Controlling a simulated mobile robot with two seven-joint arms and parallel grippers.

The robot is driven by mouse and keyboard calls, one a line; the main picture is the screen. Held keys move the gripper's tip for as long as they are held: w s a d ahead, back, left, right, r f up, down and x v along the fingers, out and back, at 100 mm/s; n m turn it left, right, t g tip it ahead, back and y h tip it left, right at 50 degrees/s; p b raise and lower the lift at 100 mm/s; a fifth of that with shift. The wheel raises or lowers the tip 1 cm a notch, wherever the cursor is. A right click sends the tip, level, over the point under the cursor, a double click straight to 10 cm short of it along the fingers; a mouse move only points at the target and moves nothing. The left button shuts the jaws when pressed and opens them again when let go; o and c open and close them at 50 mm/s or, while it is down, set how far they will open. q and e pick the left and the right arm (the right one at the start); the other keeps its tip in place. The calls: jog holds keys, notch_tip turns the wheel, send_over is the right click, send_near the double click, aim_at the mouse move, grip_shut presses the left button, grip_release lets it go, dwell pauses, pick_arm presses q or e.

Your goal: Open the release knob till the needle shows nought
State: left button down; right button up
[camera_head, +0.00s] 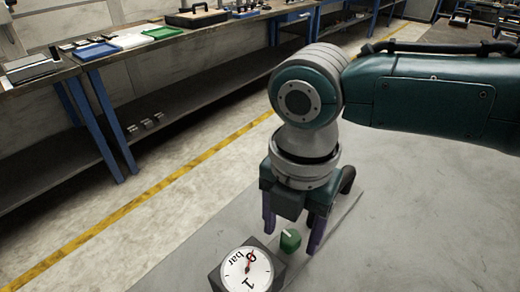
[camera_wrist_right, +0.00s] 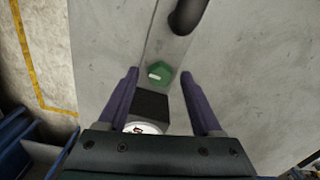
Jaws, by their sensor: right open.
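The green release knob (camera_head: 290,241) has a pale mark on top. It also shows in the right wrist view (camera_wrist_right: 159,76), between the fingertips, with a gap on each side. My right gripper (camera_head: 291,238) is open, its purple fingers pointing down over the knob. In the wrist view the fingers (camera_wrist_right: 160,77) stand left and right of it. The round white gauge (camera_head: 236,277) sits on a dark block next to the knob. Its red needle lies close to the 0 mark; the exact reading is too small to tell. In the wrist view the gauge (camera_wrist_right: 143,128) is partly hidden by the gripper body. My left gripper is out of view.
A dark curved pipe (camera_wrist_right: 187,17) rises beyond the knob. The grey surface (camera_head: 400,230) to the right is clear. A workbench (camera_head: 180,45) with trays and a case stands at the back left, beyond a yellow floor line (camera_head: 150,198).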

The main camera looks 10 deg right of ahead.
aim_at(290, 236)
notch_tip(290, 236, up, 10)
jog(key=p, duration=0.1)
jog(key=shift+f, duration=0.15)
jog(key=s+a+m+y, duration=0.1)
jog(key=a, duration=0.1)
jog(key=s+a+m+p, duration=0.1)
jog(key=s, duration=0.1)
jog(key=s+a+m+y, duration=0.1)
jog(key=s+a+m, duration=0.1)
jog(key=shift+s+a+f+y+p, duration=0.25)
jog(key=shift+a+f+y+p, duration=0.05)
jog(key=shift+a+f+p, duration=0.1)
jog(key=s+d+r+m+t+h+p, duration=0.1)
jog(key=s+d+r+m+t+p, duration=0.1)
jog(key=s+d+m, duration=0.7)
jog(key=s+d+r+m+t+h+p, duration=0.25)
jog(key=d+m, duration=0.35)
jog(key=m, duration=0.7)
notch_tip(290, 236, up, 36)
jog(key=y+p, duration=0.1)
jog(key=p, duration=3.5)
jog(key=shift+w+a+n+g+p, duration=0.3)
jog(key=shift+a+g+p, duration=0.05)
jog(key=shift+a+g, duration=0.1)
